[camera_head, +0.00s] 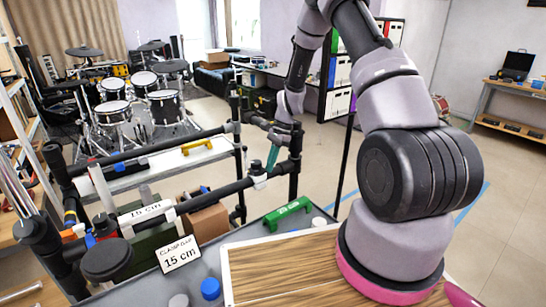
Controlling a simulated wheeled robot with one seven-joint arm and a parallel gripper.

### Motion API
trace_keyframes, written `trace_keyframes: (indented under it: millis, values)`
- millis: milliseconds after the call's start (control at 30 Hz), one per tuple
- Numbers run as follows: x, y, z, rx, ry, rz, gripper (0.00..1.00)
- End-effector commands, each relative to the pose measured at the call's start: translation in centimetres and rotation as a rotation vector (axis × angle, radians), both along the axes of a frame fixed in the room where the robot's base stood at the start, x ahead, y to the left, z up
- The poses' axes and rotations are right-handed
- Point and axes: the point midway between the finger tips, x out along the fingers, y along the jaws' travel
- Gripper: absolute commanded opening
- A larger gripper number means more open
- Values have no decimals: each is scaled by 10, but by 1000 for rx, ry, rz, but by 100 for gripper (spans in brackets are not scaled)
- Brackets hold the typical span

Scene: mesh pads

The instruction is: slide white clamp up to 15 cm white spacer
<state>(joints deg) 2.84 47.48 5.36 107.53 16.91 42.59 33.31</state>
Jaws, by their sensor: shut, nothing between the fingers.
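The white clamp (259,170) sits around the near black bar (215,193), close to the bar's right end. The white spacer (146,213), marked 15 cm, lies along the same bar farther left. A stretch of bare bar separates the spacer's right end from the clamp. My gripper (272,135) is shut and empty, just above and behind the clamp at the bar's right end. I cannot tell whether it touches the clamp or the bar. A teal strip (272,157) shows just below the gripper.
A card (178,253) reading "CLAMP GAP 15 cm" stands in front of the spacer. A green bracket (288,213), a blue-capped bottle (211,291) and a wooden board (285,268) are nearer. A second black bar (150,150) runs behind. Dark upright posts stand near the bar's right end.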

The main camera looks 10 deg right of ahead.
Motion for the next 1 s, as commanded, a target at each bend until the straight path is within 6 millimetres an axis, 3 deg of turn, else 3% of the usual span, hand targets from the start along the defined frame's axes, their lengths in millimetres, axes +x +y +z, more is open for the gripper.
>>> trace_keyframes:
  millis: [400, 567, 767, 1000]
  values:
    - [-1, 2, -2, 0, 0, 0, 0]
    - [-5, 13, -2, 0, 0, 3, 0]
    - [-23, 54, -2, 2, 3, 6, 0]
    - [-53, 125, -1, 2, 3, 9, 0]
